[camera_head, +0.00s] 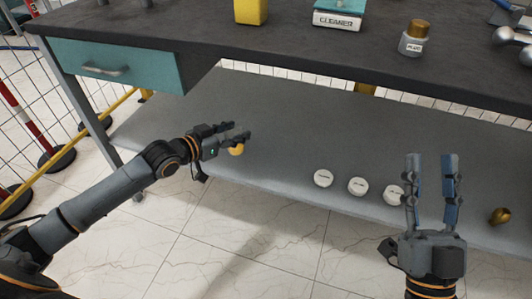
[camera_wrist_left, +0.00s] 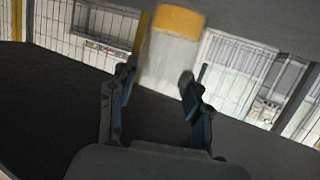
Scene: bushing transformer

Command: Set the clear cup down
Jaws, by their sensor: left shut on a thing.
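The clear cup (camera_wrist_left: 172,60) has an orange-yellow band at one end in the left wrist view. Its pale, see-through body is between the two fingers. In the head view only an orange part of the cup (camera_head: 237,150) shows below the fingers. My left gripper (camera_head: 240,135) is shut on it over the grey lower shelf (camera_head: 270,115). Whether the cup touches the shelf I cannot tell. My right gripper (camera_head: 432,160) is open and empty, with fingers pointing up the picture near the shelf's front edge.
Three white round-topped items (camera_head: 357,186) stand near the shelf's front edge, and a brass-coloured piece (camera_head: 499,216) lies at right. The dark tabletop (camera_head: 200,40) overhangs the back. It carries a labelled jar (camera_head: 413,40) and a cleaner box (camera_head: 338,17). The shelf's middle is clear.

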